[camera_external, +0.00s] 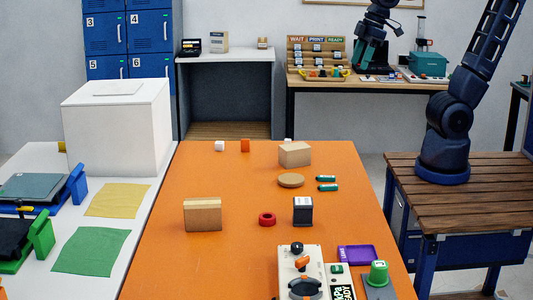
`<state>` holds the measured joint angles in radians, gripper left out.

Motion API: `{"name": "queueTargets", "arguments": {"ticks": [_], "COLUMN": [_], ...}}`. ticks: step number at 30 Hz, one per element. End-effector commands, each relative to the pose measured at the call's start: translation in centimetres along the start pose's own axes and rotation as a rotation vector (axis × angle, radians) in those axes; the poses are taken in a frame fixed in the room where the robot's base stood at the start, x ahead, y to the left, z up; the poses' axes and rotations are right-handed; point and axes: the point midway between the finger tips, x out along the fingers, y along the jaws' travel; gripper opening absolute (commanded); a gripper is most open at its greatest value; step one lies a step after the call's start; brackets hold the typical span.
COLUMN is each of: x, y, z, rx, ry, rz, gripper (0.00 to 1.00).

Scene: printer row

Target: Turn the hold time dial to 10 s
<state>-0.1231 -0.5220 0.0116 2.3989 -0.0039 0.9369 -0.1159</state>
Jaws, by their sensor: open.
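A beige machine (286,262) stands at the near edge of the orange table, partly cut off by the bottom of the picture. On its top are a small black knob (297,248), an orange handle (302,262) and a larger dark dial (304,287). I cannot tell which of these is the hold time dial, and no time marks are readable. A panel reading "READY" (343,292) is on its right side. My gripper (369,66) is open and appears empty. It hangs pointing down at the top of the picture, well away from the machine.

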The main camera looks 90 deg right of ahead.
Motion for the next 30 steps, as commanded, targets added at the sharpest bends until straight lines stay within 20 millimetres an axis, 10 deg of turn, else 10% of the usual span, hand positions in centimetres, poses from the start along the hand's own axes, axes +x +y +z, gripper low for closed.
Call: {"name": "queueTargets", "arguments": {"ticks": [14, 30], "x": [5.7, 16.2], "y": [-6.8, -19.5], "z": [-11.4, -20.2], "rx": [-0.331, -0.705], "ry": [-0.089, -0.176], "rz": [-0.064, -0.138], "gripper": [0.50, 0.50]}}
